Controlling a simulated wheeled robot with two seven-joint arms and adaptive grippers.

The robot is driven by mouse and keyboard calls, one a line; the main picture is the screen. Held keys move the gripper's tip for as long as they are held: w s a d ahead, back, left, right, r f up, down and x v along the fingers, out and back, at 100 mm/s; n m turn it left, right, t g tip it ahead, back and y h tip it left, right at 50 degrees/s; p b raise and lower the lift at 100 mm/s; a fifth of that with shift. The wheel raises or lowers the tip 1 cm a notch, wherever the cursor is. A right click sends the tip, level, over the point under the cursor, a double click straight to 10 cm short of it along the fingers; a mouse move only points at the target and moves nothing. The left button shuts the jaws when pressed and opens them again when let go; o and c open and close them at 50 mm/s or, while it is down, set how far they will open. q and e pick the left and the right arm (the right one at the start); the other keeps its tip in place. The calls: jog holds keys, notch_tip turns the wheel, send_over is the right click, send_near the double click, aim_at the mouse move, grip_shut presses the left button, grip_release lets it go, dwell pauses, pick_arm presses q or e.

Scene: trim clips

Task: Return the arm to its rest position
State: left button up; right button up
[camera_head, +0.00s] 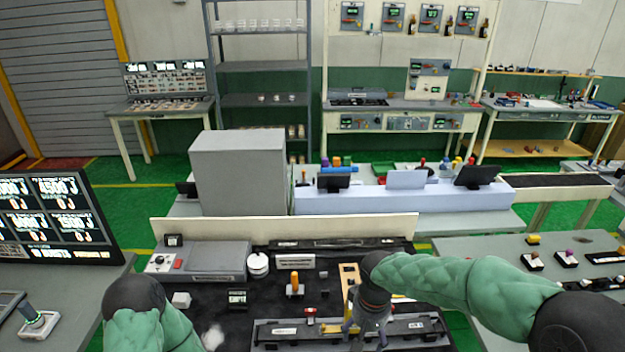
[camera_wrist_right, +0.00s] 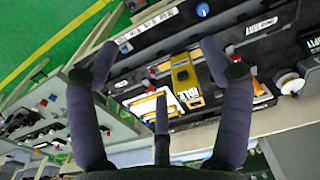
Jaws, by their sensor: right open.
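My right arm (camera_head: 470,283), in a green sleeve, reaches in from the right over the workbench. Its gripper (camera_head: 366,334) points down over the long dark trim piece (camera_head: 425,327) near the bench's front. In the right wrist view, the gripper (camera_wrist_right: 160,58) has its two fingers wide apart with nothing between them. A yellow labelled block (camera_wrist_right: 185,76) shows beyond the fingers, apart from them. My left arm (camera_head: 150,318) shows only as a green sleeve and dark joint at the bottom left; its gripper is out of view.
An orange-handled tool (camera_head: 294,283), a white round container (camera_head: 258,264) and a grey box with a red button (camera_head: 205,262) stand on the black bench mat. A low cream board (camera_head: 290,227) closes the back. A screen (camera_head: 55,215) stands left; another table (camera_head: 500,265) stands right.

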jog(key=s+a+f+y+b, duration=0.1)
jog(key=s+f+b, duration=0.15)
jog(key=f, duration=0.65)
jog(key=s+a+f+m+y+b, duration=0.1)
jog(key=f+b, duration=0.3)
jog(key=f, duration=0.5)
jog(key=s+a+f+y+b, duration=0.1)
jog(key=s+f+b, duration=0.15)
jog(key=f, duration=0.65)
pick_arm(q)
notch_tip(320, 180, down, 17)
jog(key=b, duration=0.7)
jog(key=shift+w+f+b, duration=0.2)
jog(key=shift+w+b, duration=0.15)
jog(key=shift+b, duration=0.05)
pick_arm(e)
jog(key=s+f+m, duration=0.1)
jog(key=s+f, duration=0.3)
jog(key=f, duration=0.5)
jog(key=s+f+m, duration=0.1)
jog(key=s+f, duration=0.4)
jog(key=f, duration=0.4)
jog(key=shift+s+f+m+y, duration=0.2)
jog(key=shift+f+m+y, duration=0.1)
jog(key=shift+m+y, duration=0.1)
